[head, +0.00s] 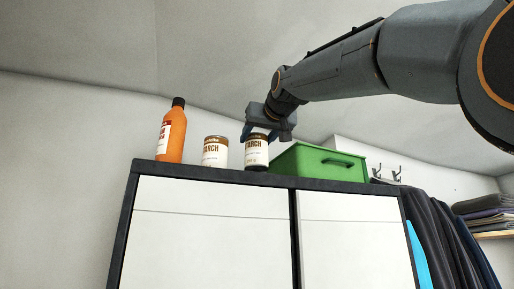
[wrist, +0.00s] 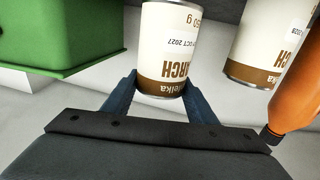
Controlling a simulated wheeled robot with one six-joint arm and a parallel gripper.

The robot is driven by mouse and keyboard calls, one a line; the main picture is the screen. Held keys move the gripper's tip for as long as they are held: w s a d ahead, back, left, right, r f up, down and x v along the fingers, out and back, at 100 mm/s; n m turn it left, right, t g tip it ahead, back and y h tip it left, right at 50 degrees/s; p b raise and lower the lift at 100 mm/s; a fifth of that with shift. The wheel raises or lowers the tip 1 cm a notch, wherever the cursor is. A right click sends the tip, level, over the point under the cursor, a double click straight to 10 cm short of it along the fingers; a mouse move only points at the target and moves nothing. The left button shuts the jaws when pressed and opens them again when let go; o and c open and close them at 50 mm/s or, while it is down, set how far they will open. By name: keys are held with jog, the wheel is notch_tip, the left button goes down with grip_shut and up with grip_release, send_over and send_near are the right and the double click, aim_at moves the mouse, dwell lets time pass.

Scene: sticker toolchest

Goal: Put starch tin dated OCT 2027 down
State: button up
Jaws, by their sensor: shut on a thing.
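The starch tin dated OCT 2027 (wrist: 168,42) is white with a brown band. In the head view the same tin (head: 256,155) is upright at the top of the tall cabinet (head: 216,184), its base close to the front edge. I cannot tell whether its base touches the surface. My gripper (head: 257,136) is shut on the tin from above and behind. In the wrist view its blue fingers (wrist: 160,88) are on either side of the brown band.
A similar starch tin (head: 215,152), its date ending in 2028 in the wrist view (wrist: 268,45), stands to the left in the head view. An orange bottle (head: 171,138) stands further left. A green box (head: 318,164) is close on the right.

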aim_at(260, 142)
jog(key=shift+f, duration=1.45)
jog(key=shift+f, duration=0.1)
jog(key=o, duration=1.3)
jog(key=shift+p, duration=0.3)
jog(key=shift+s+d+b, duration=0.15)
jog(key=shift+s+b, duration=0.25)
jog(key=b+v, duration=0.5)
jog(key=v, duration=0.6)
jog(key=shift+b, duration=0.3)
jog(key=shift+s, duration=0.1)
